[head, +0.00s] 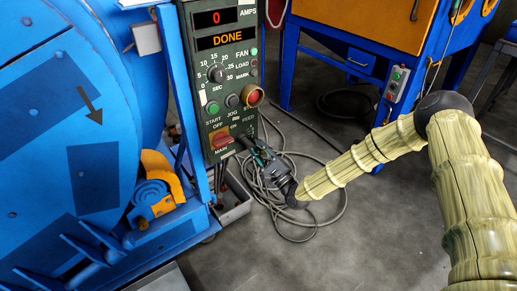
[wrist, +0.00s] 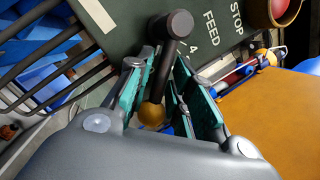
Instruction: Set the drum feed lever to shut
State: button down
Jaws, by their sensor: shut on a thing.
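The drum feed lever (wrist: 161,70) shows in the wrist view as a dark rod running from a round black pivot on the panel to an orange-yellow ball at its end. The word FEED is printed beside the pivot. My gripper (wrist: 160,88) is shut on the lever, with a teal-padded finger on each side of the rod. In the head view my gripper (head: 260,156) is at the lower right corner of the green control panel (head: 228,118), under the FEED label. There it largely hides the lever. The lever's set position is not readable.
The panel display (head: 219,41) reads DONE, with 0 AMPS above. The blue drum machine (head: 60,140) fills the left. Coiled cables (head: 300,222) lie on the floor below. A blue-and-orange cabinet (head: 335,60) stands behind.

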jog(key=shift+d+f, duration=0.1)
jog(key=shift+f, duration=0.1)
jog(key=c, duration=1.5)
grip_release()
jog(key=shift+r, duration=0.1)
jog(key=v, duration=1.2)
